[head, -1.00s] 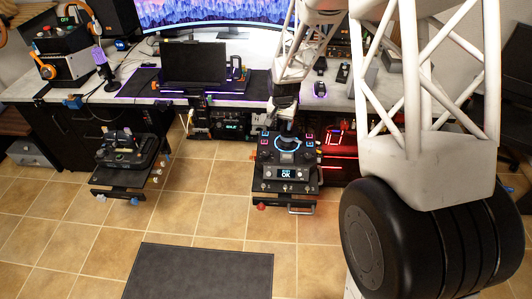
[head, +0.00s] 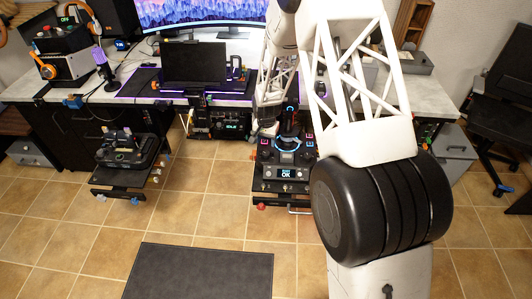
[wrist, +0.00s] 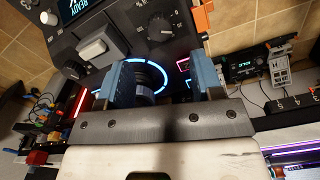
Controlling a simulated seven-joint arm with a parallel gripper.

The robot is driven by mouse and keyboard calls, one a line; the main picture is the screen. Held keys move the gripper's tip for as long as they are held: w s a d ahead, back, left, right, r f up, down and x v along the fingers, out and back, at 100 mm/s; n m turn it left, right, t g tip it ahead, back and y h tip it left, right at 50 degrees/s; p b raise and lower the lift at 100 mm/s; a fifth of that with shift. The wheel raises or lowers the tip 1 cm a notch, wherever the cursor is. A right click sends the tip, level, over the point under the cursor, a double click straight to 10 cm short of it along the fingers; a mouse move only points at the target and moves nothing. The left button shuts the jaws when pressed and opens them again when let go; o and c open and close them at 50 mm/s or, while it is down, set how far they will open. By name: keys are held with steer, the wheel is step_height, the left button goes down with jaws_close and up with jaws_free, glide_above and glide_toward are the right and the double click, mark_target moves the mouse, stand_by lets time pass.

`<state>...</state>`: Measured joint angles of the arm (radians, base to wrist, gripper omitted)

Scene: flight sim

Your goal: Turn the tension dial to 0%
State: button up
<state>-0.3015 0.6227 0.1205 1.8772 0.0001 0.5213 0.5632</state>
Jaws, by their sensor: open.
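The black control panel (head: 264,172) stands low in front of the desk, with a lit display (head: 292,173) whose lower line reads OK. A dark round dial with a blue-lit ring (wrist: 150,75) shows in the wrist view. I cannot read any percentage or label that marks it as the tension dial. My gripper (wrist: 164,72) has two blue fingers standing apart, one on each side of the dark dial. I cannot tell whether they touch it. A smaller black knob (wrist: 160,28) lies beyond the fingers. In the head view my arm hides part of the panel's surroundings.
A white rocker-like block (wrist: 92,47) and a READY display (wrist: 82,8) are on the panel near my fingers. A second panel unit (head: 126,160) stands at the left. The desk (head: 60,90) is behind. Tiled floor and a dark mat (head: 200,272) are clear in front.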

mark_target(266, 153)
steer(key=shift+f, duration=0.1)
steer(key=shift+f, duration=3.8)
steer(key=shift+c, duration=0.2)
steer(key=c, duration=0.9)
